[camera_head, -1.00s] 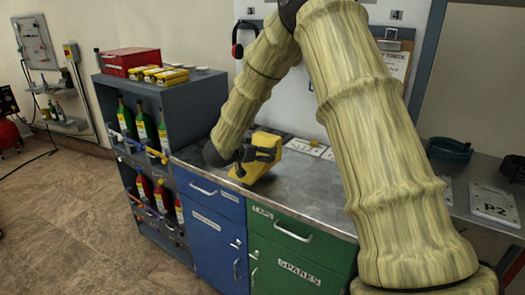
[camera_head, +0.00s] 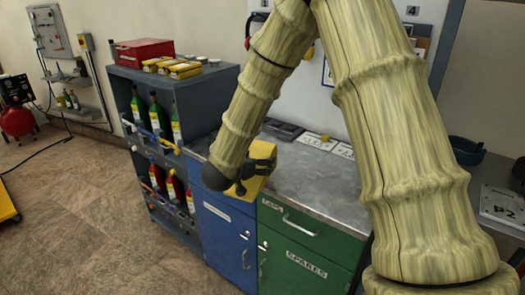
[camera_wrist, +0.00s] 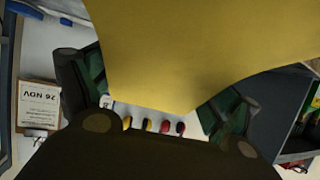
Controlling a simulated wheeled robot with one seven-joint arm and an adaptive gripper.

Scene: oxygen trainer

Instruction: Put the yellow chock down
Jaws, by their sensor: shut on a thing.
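The yellow chock (camera_head: 257,165) is held in my gripper (camera_head: 243,180) at the left front part of the metal worktop (camera_head: 305,182), above the blue cabinet. In the head view my arm's end hides part of the chock and most of the fingers. I cannot tell whether the chock touches the worktop. In the wrist view the chock (camera_wrist: 200,50) fills the top middle, with the dark fingers of my gripper (camera_wrist: 160,95) on either side of it.
A grey shelf (camera_head: 200,95) with several bottles stands left of the worktop, with a red box (camera_head: 143,52) on top. Flat labelled cards (camera_head: 317,141) lie at the worktop's back. A blue cabinet (camera_head: 225,235) and a green cabinet (camera_head: 300,245) are below. Bare worktop lies right of the chock.

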